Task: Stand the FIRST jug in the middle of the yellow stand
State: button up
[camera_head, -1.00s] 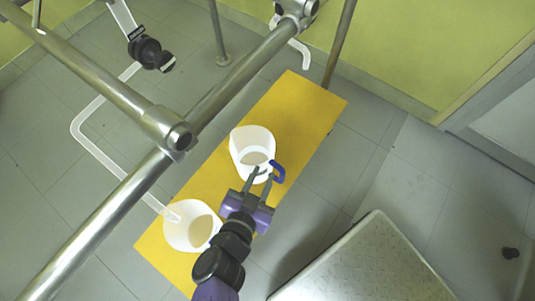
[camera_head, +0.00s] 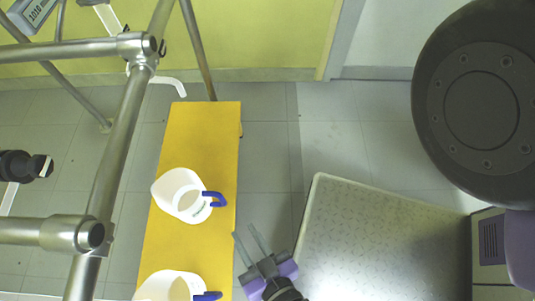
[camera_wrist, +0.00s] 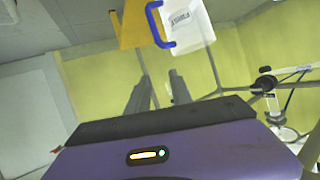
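A white jug (camera_head: 172,192) with a blue handle (camera_head: 216,199) stands upright on the yellow stand (camera_head: 190,135). A second white jug (camera_head: 158,289) with a blue handle stands nearer the bottom edge of the head view, partly cut off. My gripper (camera_head: 245,232) is open and empty, right of the stand, below and apart from the upper jug's handle. In the wrist view, a labelled white jug (camera_wrist: 195,28) and the yellow stand (camera_wrist: 132,22) show beyond my open fingers (camera_wrist: 161,78).
Metal pipes (camera_head: 118,150) of a frame run along the left side of the stand. A white bent tube (camera_head: 168,82) hangs near the stand's far end. A green wall (camera_head: 260,35) closes the back. Grey floor (camera_head: 268,160) right of the stand is clear.

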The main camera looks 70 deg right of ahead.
jog(key=s+d+r+n+t+y, duration=0.3)
jog(key=s+d+r+n+y, duration=0.1)
jog(key=s+d+r+n, duration=0.15)
jog(key=w+d+r+n+t+y, duration=0.1)
jog(key=d+r+n+y, duration=0.2)
jog(key=r, duration=0.4)
jog(key=shift+r+n+t+y, duration=0.3)
jog(key=shift+n+y, duration=0.25)
jog(key=shift+y, duration=0.25)
jog(key=shift+d, duration=0.15)
jog(key=s+d+p, duration=0.3)
jog(key=s+p, duration=0.5)
jog(key=s, duration=0.1)
jog(key=shift+s+p, duration=0.15)
jog(key=shift+p, duration=0.15)
